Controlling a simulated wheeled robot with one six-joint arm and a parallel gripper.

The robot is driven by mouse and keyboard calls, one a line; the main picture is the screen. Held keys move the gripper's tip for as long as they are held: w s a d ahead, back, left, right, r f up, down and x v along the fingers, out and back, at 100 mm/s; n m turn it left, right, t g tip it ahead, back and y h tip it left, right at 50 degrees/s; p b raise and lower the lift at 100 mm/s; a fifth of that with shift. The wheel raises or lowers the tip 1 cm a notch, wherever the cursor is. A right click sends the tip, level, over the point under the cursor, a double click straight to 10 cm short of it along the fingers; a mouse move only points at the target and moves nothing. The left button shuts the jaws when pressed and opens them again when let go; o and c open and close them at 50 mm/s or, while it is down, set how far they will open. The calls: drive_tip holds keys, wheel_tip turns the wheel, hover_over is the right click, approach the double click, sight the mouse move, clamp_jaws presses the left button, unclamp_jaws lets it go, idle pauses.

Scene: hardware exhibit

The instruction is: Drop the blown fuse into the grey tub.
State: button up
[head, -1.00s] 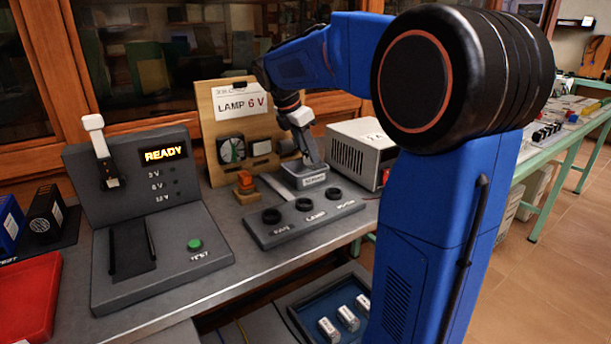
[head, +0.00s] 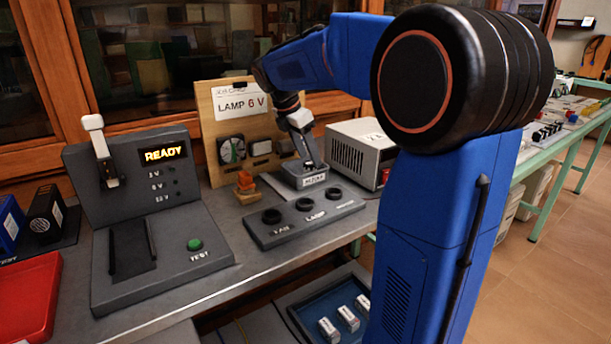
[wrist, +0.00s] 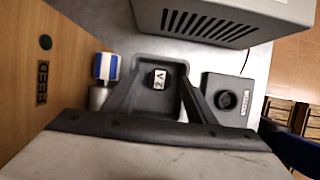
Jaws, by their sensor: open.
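The grey tub (head: 313,182) stands on the bench in front of the wooden lamp board; a white label is on its front. In the wrist view the tub (wrist: 178,68) lies below my gripper. A small pale block marked "2 A", apparently the fuse (wrist: 158,79), shows inside the tub's outline, between my fingers and clear of both. It seems to rest on the tub's floor. My gripper (wrist: 158,95) is open, with one finger to each side of the fuse. In the head view my gripper (head: 308,153) is directly over the tub; its fingertips are hard to make out.
A grey strip with three round black sockets (head: 304,204) lies in front of the tub. A white vented box (head: 360,152) stands to its right. The lamp board (head: 205,120) is behind. A blue-and-white capped piece (wrist: 106,67) stands beside the tub. A test stand (head: 162,255) is at left.

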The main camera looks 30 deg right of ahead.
drive_tip(key=v, duration=1.6)
drive_tip(key=shift+a+r, duration=0.2)
drive_tip(key=shift+r, duration=0.15)
